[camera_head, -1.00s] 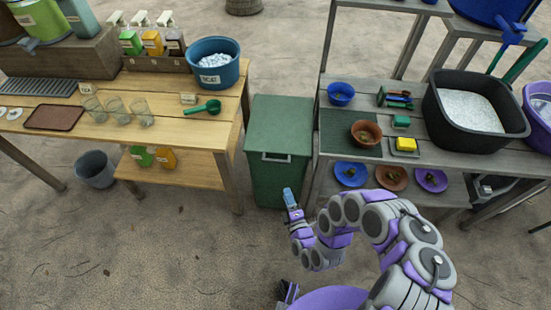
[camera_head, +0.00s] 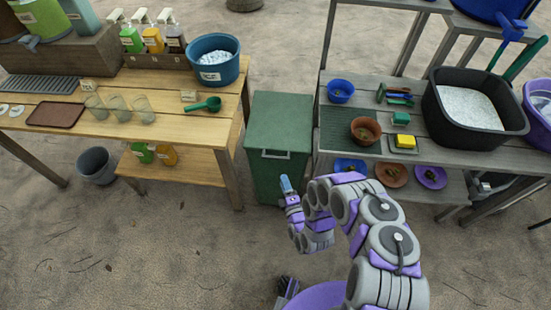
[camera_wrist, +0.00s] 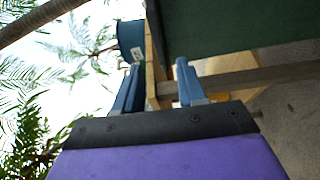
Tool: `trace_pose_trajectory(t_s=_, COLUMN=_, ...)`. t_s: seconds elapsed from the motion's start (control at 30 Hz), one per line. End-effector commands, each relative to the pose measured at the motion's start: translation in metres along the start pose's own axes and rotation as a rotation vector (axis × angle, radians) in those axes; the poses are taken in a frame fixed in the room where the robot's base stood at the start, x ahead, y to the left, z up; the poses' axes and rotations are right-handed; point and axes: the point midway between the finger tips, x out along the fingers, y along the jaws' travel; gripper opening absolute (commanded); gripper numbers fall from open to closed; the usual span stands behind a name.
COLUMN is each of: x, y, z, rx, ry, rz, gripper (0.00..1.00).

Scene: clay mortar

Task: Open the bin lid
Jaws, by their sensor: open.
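The green bin (camera_head: 278,140) stands between the two tables, with its lid (camera_head: 280,118) closed. A light handle (camera_head: 275,154) is on its front near the top. My gripper (camera_head: 286,184) is in front of the bin, below the handle and apart from it as far as I can see. In the wrist view the two blue fingers of my gripper (camera_wrist: 158,85) are apart with nothing held between them. A dark green surface of the bin (camera_wrist: 230,28) fills the upper right of that view. The handle does not show clearly there.
A wooden table (camera_head: 70,133) with a blue tub (camera_head: 213,60) stands left of the bin. A grey table (camera_head: 440,158) with a black tub (camera_head: 474,105) stands at the right, close to the bin. A grey bucket (camera_head: 97,166) is on the ground at left. The ground before the bin is open.

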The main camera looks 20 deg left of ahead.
Motion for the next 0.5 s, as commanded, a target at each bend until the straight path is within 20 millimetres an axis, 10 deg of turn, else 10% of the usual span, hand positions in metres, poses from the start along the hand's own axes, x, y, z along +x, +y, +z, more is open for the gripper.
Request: trace_pose_trajectory(t_s=0.5, x=0.037, y=-0.001, z=-0.002, rx=-0.004, ry=0.003, rz=0.003, gripper=0.40)
